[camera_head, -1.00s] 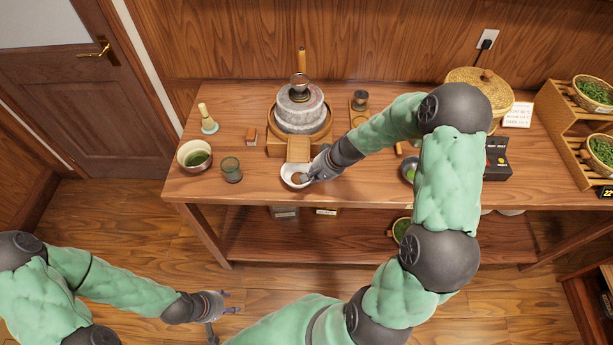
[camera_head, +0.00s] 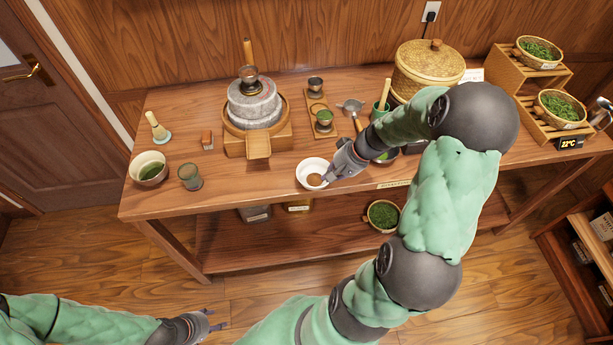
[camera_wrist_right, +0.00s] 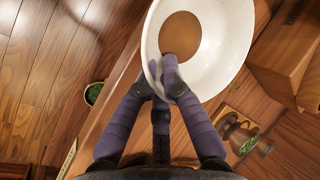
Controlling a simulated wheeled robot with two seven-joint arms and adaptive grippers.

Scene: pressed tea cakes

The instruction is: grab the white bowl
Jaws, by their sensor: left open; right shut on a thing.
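I cannot tell whether the bowl touches the table. My left gripper (camera_head: 214,321) is open and empty, low in front of the table.
The stone mill (camera_head: 254,104) stands behind the bowl. A lidded basket (camera_head: 428,69) and a rack (camera_head: 503,77) of leaf baskets are at the right. The front strip between cup and bowl is clear.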

